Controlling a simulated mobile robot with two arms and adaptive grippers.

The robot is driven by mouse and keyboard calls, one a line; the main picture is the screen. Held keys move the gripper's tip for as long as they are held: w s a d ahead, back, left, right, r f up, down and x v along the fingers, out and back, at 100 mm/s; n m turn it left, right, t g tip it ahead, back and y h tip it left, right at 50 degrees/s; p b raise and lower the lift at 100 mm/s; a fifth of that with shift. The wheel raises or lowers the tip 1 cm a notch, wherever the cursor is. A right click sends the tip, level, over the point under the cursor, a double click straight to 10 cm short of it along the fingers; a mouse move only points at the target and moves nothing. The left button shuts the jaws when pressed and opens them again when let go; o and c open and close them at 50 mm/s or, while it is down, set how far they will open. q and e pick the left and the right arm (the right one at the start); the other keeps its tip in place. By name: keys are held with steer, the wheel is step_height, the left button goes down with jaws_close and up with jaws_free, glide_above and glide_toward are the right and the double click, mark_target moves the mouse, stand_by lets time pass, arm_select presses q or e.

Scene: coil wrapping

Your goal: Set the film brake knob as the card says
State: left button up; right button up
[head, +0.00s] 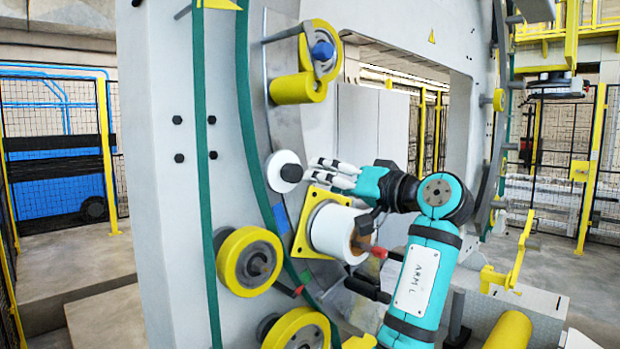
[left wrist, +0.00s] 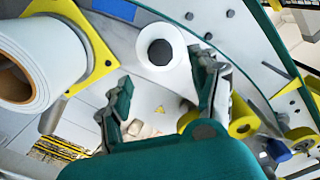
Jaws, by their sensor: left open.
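The white film roll (head: 333,229) sits on a yellow square plate (head: 301,247) on the ring. It also shows at the left of the left wrist view (left wrist: 40,60). A small red knob (head: 379,253) is below and right of the roll. A blue knob (head: 322,50) is on the yellow bracket above; I cannot tell which is the brake knob. No readable card shows. My left gripper (head: 322,173) is open and empty, above the film roll. It faces a white roller with a dark centre (head: 285,172), between its fingers in the left wrist view (left wrist: 166,68).
Yellow wheels (head: 249,261) and a yellow roller (head: 298,89) stick out from the ring face. A black handle-like part (head: 367,289) is below the roll. A mesh fence with yellow posts (head: 108,150) stands at the left. Open floor shows at the right.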

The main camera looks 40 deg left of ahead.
arm_select(q)
steer(key=d, duration=0.2)
steer(key=shift+s+d, duration=0.15)
steer(key=shift+d, duration=0.15)
